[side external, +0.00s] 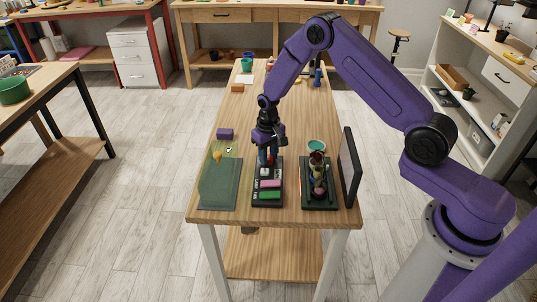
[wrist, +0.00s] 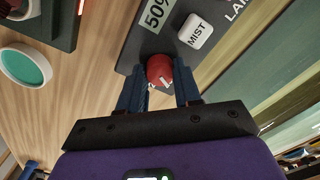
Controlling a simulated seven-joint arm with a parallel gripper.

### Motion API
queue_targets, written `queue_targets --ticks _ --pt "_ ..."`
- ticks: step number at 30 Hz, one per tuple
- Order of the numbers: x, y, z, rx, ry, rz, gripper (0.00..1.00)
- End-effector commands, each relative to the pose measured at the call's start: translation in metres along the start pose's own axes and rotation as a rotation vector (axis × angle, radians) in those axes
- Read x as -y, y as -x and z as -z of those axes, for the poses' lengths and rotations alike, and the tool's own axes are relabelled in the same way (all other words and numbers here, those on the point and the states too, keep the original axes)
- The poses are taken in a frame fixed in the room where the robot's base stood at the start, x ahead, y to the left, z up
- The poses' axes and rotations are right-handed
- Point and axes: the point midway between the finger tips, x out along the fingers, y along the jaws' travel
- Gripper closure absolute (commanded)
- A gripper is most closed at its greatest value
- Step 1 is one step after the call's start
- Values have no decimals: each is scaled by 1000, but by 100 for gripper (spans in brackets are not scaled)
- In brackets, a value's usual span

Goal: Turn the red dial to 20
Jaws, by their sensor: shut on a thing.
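The red dial (wrist: 160,70) sits on a dark control panel (wrist: 130,55) in the wrist view. My gripper (wrist: 160,85) is shut on the dial, with a blue finger on each side of it. A small white mark shows near the dial's lower edge, partly hidden, so I cannot read the setting from it. A pale display (wrist: 157,14) beside the dial reads 50%. In the side view my gripper (side external: 267,158) points down at the far end of the panel (side external: 258,204), and the dial is mostly hidden there.
A white MIST button (wrist: 195,30) is close to the dial. Pink (side external: 268,183) and green (side external: 269,195) blocks are on the panel. A plant tray (side external: 319,204), a teal bowl (side external: 316,146) and an upright dark screen (side external: 350,168) stand right.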

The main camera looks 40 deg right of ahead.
Motion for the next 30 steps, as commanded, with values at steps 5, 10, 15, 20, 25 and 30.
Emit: queue_targets --ticks 5,10,15,20,25,30 --pt "0 0 0 0 -107 0 97" --pt "0 0 0 0 -175 0 97" --pt "0 0 0 0 -209 0 97" --pt "0 0 0 0 -219 0 97" --pt "0 0 0 0 -219 0 97" --pt "0 0 0 1 -218 0 56"
